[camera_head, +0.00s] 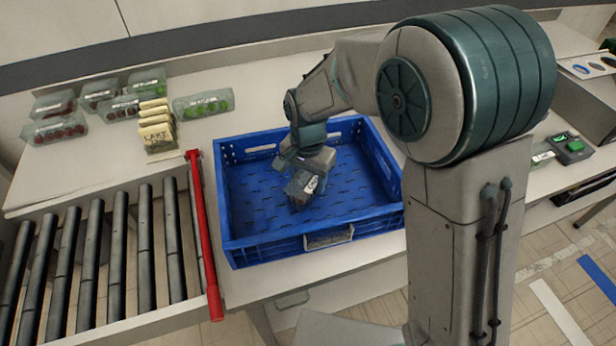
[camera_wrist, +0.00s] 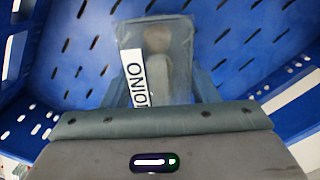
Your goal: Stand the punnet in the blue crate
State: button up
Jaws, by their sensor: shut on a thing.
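The blue crate (camera_head: 275,246) stands on the white counter beside the roller conveyor, and its slotted floor fills much of the wrist view (camera_wrist: 235,45). My gripper (camera_head: 298,180) is inside the crate's outline, shut on a clear punnet (camera_head: 302,188). In the wrist view the punnet (camera_wrist: 155,65) has a white label reading "ONION" in part and pale round contents. My gripper's fingers are mostly hidden behind its own body in that view. The punnet is over the crate floor; I cannot tell whether it touches it.
A roller conveyor (camera_head: 95,265) with a red bar (camera_head: 204,235) lies left of the crate. Several punnets (camera_head: 55,130) and yellow-labelled packs (camera_head: 156,127) stand at the back left. A device with a green button (camera_head: 571,146) is at the right. The crate floor around the punnet looks clear.

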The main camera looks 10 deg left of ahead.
jog(key=o, duration=1)
notch_tip(320, 180, up, 12)
jog(key=shift+r, duration=0.15)
jog(key=s+d+n+t, duration=0.1)
jog(key=s+d, duration=0.6)
jog(key=d, duration=0.6)
jog(key=s+d+n+t, duration=0.2)
jog(key=s+d, duration=0.4)
jog(key=d, duration=0.7)
jog(key=shift+s+d, duration=0.15)
jog(key=shift+s, duration=0.2)
